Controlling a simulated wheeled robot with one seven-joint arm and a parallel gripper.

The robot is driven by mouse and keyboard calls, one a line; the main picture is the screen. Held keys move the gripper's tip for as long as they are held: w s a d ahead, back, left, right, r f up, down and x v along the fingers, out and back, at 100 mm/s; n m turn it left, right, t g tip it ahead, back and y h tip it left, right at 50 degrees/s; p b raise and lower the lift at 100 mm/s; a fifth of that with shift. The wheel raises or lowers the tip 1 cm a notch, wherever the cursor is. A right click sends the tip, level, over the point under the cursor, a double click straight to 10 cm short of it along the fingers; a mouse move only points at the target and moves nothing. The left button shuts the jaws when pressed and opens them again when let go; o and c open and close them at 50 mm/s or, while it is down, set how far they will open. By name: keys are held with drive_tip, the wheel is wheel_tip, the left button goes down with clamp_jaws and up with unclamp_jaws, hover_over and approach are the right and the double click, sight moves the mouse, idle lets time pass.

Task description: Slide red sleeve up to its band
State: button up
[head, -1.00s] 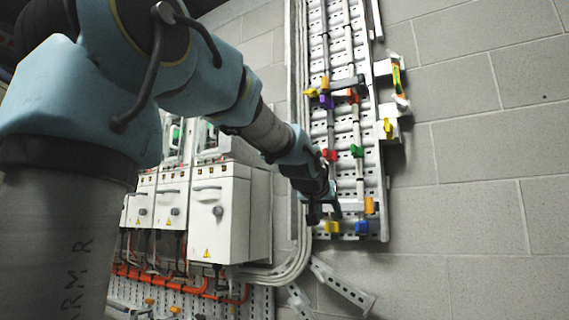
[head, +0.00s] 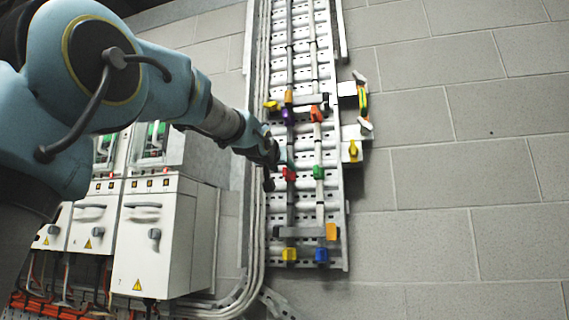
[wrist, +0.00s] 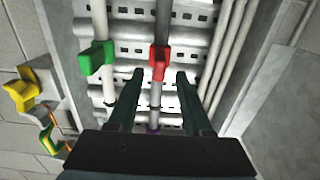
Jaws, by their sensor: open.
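The red sleeve (head: 289,174) sits on the left vertical rod of the wall rack. In the wrist view the red sleeve (wrist: 159,62) shows with its tab, just beyond and between the fingertips. My gripper (wrist: 160,76) is open, with one finger on each side of the rod; I see no contact with the sleeve. In the head view my gripper (head: 272,165) is just left of the sleeve, close to the rack. A purple piece (head: 288,115) is higher on the same rod. I cannot clearly make out the red sleeve's band.
A green sleeve (head: 318,172) is on the right rod beside the red one. An orange-red piece (head: 316,114) is higher on that rod. Yellow (head: 289,254) and blue (head: 321,255) pieces are at the bottom.

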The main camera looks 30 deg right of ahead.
sight(284, 169)
drive_tip(key=shift+p+x, duration=0.45)
drive_tip(key=shift+x, duration=1.1)
clamp_jaws()
